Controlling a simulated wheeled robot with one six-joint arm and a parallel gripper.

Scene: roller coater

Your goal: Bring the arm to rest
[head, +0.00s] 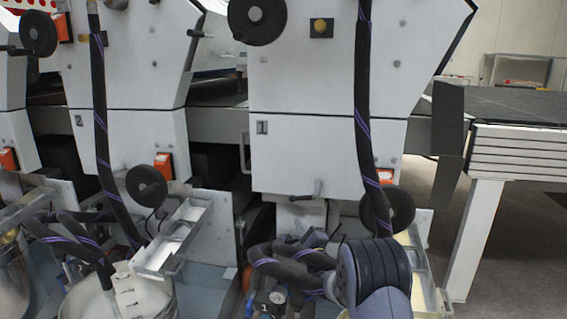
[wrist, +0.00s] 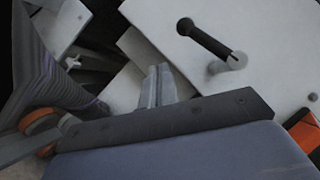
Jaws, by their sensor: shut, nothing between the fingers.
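My gripper (wrist: 158,72) shows in the wrist view as two grey fingers side by side, shut with nothing between them. They point at the white machine panel, and I cannot tell how far off it is. My arm (head: 378,280) rises at the bottom right of the head view, in front of the lower part of unit 1. Its dark ribbed part and blue-grey link show there. The fingers cannot be made out in the head view.
Roller coater unit 1 (head: 325,150) and unit 2 (head: 128,145) carry hanging dark hoses (head: 369,95), handwheels and orange switches. A black lever handle (wrist: 205,40) sticks out near my gripper. A conveyor table (head: 515,137) stands right, with open floor beneath.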

